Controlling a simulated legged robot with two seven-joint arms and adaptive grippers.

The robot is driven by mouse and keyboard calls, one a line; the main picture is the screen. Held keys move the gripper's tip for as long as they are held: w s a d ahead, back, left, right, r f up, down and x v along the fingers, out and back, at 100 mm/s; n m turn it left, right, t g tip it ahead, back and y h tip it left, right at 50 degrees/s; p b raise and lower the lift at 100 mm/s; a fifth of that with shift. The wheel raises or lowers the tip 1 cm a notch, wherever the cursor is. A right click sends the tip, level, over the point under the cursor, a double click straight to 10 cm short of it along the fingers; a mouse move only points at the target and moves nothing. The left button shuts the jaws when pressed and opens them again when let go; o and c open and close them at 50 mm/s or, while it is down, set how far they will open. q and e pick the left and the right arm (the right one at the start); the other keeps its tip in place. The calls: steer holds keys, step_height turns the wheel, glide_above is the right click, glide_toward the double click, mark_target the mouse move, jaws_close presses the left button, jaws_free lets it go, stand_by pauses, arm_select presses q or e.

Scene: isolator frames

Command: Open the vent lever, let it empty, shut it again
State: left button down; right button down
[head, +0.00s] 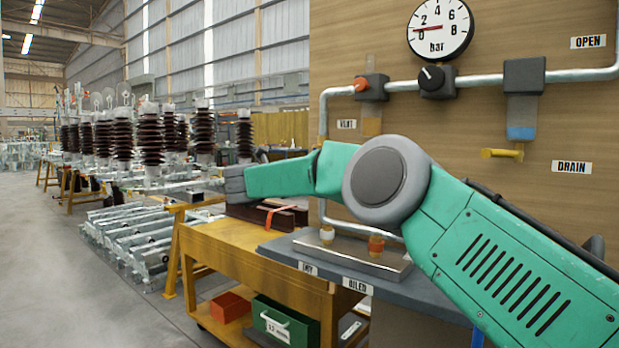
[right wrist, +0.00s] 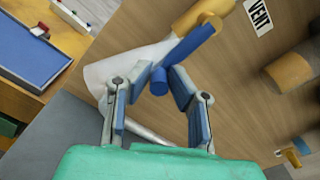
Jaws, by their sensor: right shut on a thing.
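In the right wrist view the vent lever (right wrist: 187,48) is a blue bar on a yellow body (right wrist: 203,14) beside the VENT label. My right gripper (right wrist: 158,86) is shut on the lever's lower blue end, which lies between its two fingers. In the head view the VENT label (head: 347,124) and an orange-yellow fitting (head: 372,125) show on the board. My green right arm covers the area below, so the lever and right gripper are hidden there. The round pressure gauge (head: 440,28) has its red needle near 0. My left gripper is not in view.
A yellow drain handle (head: 502,153) sticks out under the bowl with blue liquid (head: 522,131). A red knob (head: 361,84) and black knob (head: 431,78) sit on the pipe. A grey bench with a metal tray (head: 350,257) stands below; a yellow table (head: 240,240) is left.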

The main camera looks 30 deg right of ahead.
steer(key=shift+w+d+f, duration=0.15)
steer(key=shift+f, duration=0.2)
steer(key=c, duration=1.7)
jaws_free()
steer(key=shift+o, duration=1.1)
steer(key=shift+w+f, duration=0.1)
steer(key=shift+w, duration=0.05)
steer(key=shift+d, duration=0.2)
